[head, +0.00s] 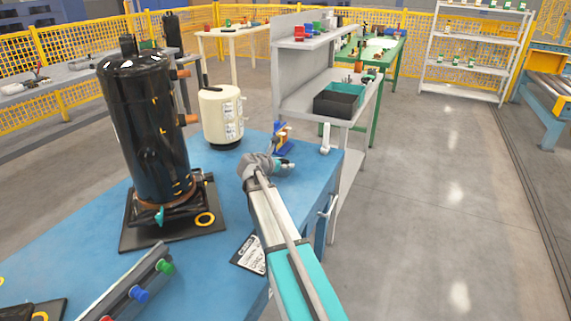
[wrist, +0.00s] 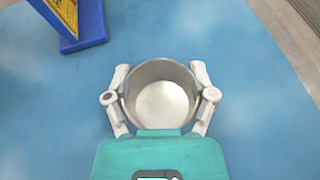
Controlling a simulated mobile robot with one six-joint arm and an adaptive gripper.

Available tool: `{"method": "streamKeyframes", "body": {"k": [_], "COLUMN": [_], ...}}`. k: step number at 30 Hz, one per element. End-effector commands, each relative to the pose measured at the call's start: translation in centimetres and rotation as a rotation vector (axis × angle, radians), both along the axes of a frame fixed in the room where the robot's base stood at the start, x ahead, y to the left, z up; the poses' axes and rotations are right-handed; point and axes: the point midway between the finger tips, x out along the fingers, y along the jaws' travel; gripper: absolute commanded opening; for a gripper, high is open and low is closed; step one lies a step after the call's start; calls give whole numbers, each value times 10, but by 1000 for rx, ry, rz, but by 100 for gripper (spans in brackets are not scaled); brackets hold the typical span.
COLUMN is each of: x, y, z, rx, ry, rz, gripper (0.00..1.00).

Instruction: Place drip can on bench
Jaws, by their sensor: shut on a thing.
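My gripper (wrist: 161,100) is shut on the drip can (wrist: 162,104) in the wrist view. The can is a round, open-topped metal cup, and I look down into its pale, empty-looking inside. One finger lies on each side of it. Blue bench top (wrist: 50,120) shows all around below it. I cannot tell whether the can touches the surface. In the head view my gripper (head: 277,163) is over the far right part of the blue bench (head: 95,255), beside a blue and yellow stand. The can is hard to make out there.
The blue and yellow stand (head: 282,138) is close to my gripper; it also shows in the wrist view (wrist: 80,22). A black compressor (head: 147,130) and a cream tank (head: 221,115) stand to the left. A clipboard (head: 249,252) lies nearer. The bench's right edge is close.

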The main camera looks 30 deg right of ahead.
Motion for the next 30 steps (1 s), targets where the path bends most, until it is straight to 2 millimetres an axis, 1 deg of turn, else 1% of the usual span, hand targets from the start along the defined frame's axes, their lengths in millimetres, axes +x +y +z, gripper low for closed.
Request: {"method": "streamKeyframes", "body": {"k": [1,5,6,17,23,26,30], "x": [0,0,0,0,0,-3,-9], "y": [0,0,0,1,1,7,21], "z": [-2,-1,-1,-1,3,6,13], "rx": [0,0,0,0,0,0,-1], "ry": [0,0,0,0,0,0,-1], "rz": [0,0,0,1,1,2,4], "gripper": [74,98,100,100,100,100,100]}}
